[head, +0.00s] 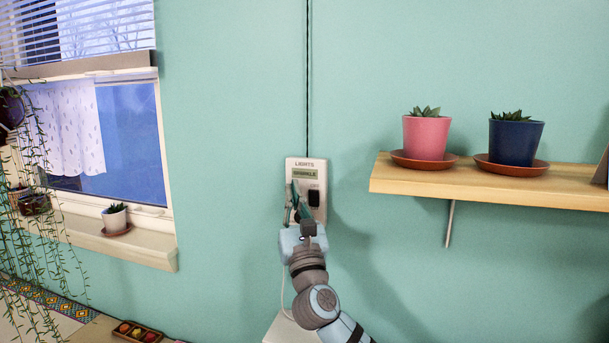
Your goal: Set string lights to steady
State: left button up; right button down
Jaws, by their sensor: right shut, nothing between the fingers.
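The string-light controller (318,165) is a pale upright box on the green wall, labelled LIGHTS. Its small greenish display (306,174) appears to read SPARKLE. A black switch or button (314,198) sits on its right side below the display. My right gripper (294,186) is shut and empty, with its fingertips just below the left part of the display, in front of the box. Whether the tips touch the box I cannot tell. The gripper hides the lower left of the box. My left gripper is not in view.
A dark cord (307,70) runs up the wall from the box. A wooden shelf (480,187) on the right holds a pink pot (426,136) and a blue pot (514,142). Wall around the box is clear.

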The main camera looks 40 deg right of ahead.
jog(key=shift+d, duration=0.1)
dwell(0.3)
jog(key=shift+s+a+p, duration=0.25)
jog(key=shift+a+p, duration=0.15)
jog(key=shift+a, duration=0.1)
jog(key=shift+a, duration=0.1)
jog(key=s+a+p, duration=0.1)
jog(key=a+p, duration=0.1)
jog(key=a, duration=0.1)
jog(key=s+a+p, duration=0.1)
jog(key=a, duration=0.1)
jog(key=shift+s+a, duration=0.1)
jog(key=shift+s, duration=0.25)
dwell(0.4)
